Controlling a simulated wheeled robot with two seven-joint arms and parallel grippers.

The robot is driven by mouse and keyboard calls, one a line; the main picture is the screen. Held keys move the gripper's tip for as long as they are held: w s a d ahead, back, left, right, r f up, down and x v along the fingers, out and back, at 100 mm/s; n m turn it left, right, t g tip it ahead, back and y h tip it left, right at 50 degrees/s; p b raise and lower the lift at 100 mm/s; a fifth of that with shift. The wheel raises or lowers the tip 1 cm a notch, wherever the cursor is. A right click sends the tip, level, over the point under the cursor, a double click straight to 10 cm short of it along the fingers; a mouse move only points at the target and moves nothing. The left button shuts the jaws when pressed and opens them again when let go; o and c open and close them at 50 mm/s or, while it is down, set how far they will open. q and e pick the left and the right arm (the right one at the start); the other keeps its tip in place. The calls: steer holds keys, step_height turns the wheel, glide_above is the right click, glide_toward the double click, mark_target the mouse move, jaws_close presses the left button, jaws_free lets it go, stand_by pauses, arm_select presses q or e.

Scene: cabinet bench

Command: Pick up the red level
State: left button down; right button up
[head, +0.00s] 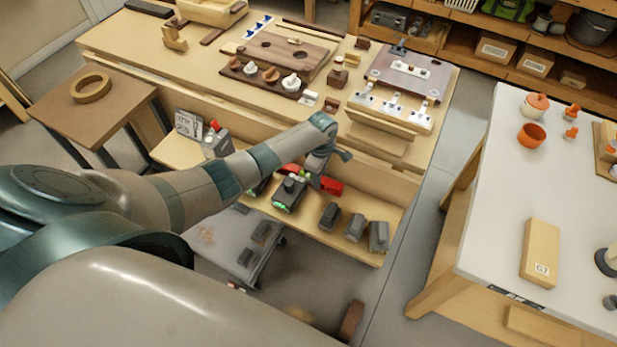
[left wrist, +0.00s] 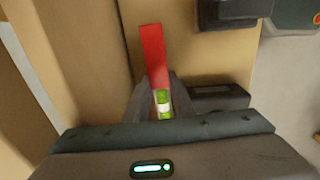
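The red level (head: 331,185) is in the open drawer-like tray at the front of the bench, its middle hidden by my left gripper. In the left wrist view the red level (left wrist: 153,55) runs away from the palm, with its green vial between the fingers. My left gripper (head: 314,172) reaches down over the level's middle. In the left wrist view the fingers of the left gripper (left wrist: 160,82) lie close against both sides of the level and look shut on it. The level appears at tray height. My right gripper is not in view.
A dark tool with green lights (head: 289,194) lies just left of the level. Several dark grey blocks (head: 355,227) stand to the right in the tray. The bench top (head: 215,60) rises behind. A white table (head: 500,200) stands at the right, across a floor gap.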

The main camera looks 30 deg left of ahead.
arm_select(q)
steer(key=shift+r, duration=0.1)
steer(key=shift+r, duration=0.5)
steer(key=r, duration=0.3)
steer(key=shift+w+d+b, duration=0.1)
steer(key=shift+d+b, duration=0.25)
steer(key=shift+d, duration=0.05)
steer(key=w+d+r+b, duration=0.1)
steer(key=d+r+b, duration=0.1)
steer(key=d+r, duration=0.5)
steer(key=d, duration=0.4)
steer(key=shift+a, duration=0.1)
